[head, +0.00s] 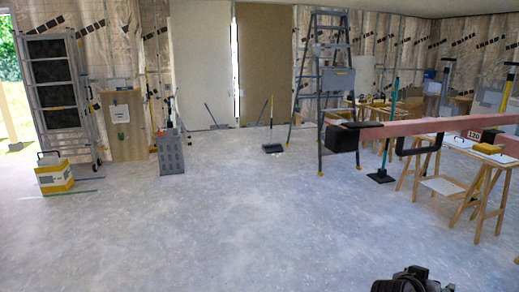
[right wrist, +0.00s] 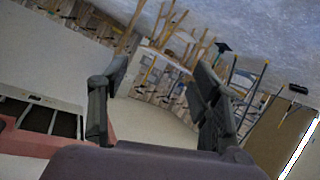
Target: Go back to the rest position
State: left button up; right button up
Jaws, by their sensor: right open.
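My right gripper (head: 408,281) shows only as a dark shape at the bottom edge of the head view, right of centre, over the bare floor. In the right wrist view, the two dark fingers of my right gripper (right wrist: 160,78) stand wide apart with nothing between them. My left gripper is not in the head view.
A pink beam (head: 435,127) with dark clamps juts in from the right. Behind it are a stepladder (head: 333,78) and trestle tables (head: 472,150). A yellow-white box (head: 54,176) and grey crate (head: 171,152) stand left. The middle floor (head: 230,220) is clear.

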jog(key=s+a+f+n+y, duration=0.5)
jog(key=s+a+f, duration=0.3)
jog(key=s+f, duration=0.4)
jog(key=s+a+f+n+g+y, duration=0.2)
jog(key=s+a+f+n+y, duration=0.15)
jog(key=s+a, duration=0.35)
jog(key=s+a+f+n+g+y, duration=0.25)
jog(key=s+a+f, duration=0.2)
jog(key=s, duration=0.45)
jog(key=s+f+x, duration=0.1)
jog(key=s+x, duration=0.2)
jog(key=x, duration=0.9)
jog(key=s+x, duration=0.2)
jog(key=x, duration=0.9)
jog(key=s+d+f+g, duration=0.1)
jog(key=s+d+f, duration=0.2)
jog(key=s+f, duration=1.4)
jog(key=shift+s+m, duration=0.3)
jog(key=shift+s, duration=0.1)
